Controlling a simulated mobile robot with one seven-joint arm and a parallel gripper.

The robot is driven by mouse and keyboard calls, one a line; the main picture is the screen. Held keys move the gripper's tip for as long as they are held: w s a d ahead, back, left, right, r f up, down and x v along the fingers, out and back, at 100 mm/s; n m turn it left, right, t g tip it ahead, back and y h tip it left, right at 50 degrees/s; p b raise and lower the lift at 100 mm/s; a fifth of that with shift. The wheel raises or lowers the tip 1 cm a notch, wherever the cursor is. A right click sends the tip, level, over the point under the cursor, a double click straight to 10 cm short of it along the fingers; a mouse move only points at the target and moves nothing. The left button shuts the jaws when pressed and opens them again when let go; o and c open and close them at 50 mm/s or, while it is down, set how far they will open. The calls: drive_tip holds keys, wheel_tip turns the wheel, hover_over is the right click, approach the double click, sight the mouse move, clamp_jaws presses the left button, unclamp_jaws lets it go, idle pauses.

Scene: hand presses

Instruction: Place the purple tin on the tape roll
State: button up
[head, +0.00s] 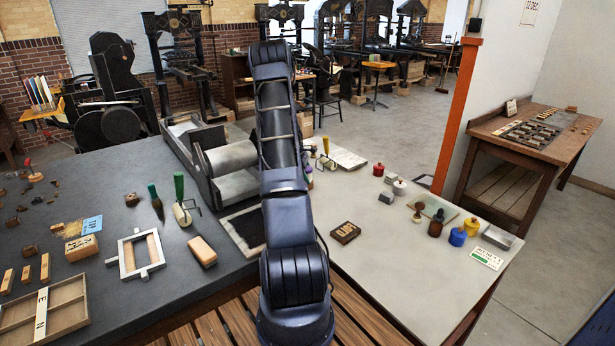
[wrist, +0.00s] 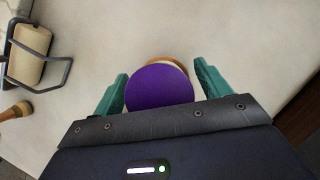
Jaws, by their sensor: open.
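The purple tin (wrist: 158,90) shows in the wrist view as a round purple top, between the two green fingers of my gripper (wrist: 161,70). The gripper is open, with a narrow gap visible on each side of the tin. A tan and pale rim (wrist: 178,62), which looks like the tape roll, shows past the tin's far edge. The tin overlaps most of it and appears to be on top of it, slightly off centre. Contact between them is hidden. In the head view, my arm covers most of this spot.
A roller in a wire frame (wrist: 28,52) lies left in the wrist view, with a wooden handle (wrist: 14,110) near it. Red (head: 378,170), blue (head: 457,237) and yellow (head: 472,226) containers stand on the pale table (head: 400,290). Its front middle is clear.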

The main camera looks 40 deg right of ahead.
drive_tip(key=v, duration=1.2)
drive_tip(key=s+a+r+m+t, duration=0.2)
drive_tip(key=s+a+r, duration=0.4)
drive_tip(key=a+r, duration=0.55)
drive_tip(key=s+a+r+m+t, duration=0.25)
drive_tip(key=s+a+r, duration=0.35)
drive_tip(key=a+r, duration=0.5)
drive_tip(key=s+a+r+m+t+y, duration=0.1)
drive_tip(key=s+a+m+t+y, duration=0.2)
drive_tip(key=s+a, duration=1.7)
drive_tip(key=s+m, duration=0.1)
drive_tip(key=s, duration=0.3)
drive_tip(key=shift+a+r, duration=0.15)
drive_tip(key=shift+r, duration=0.2)
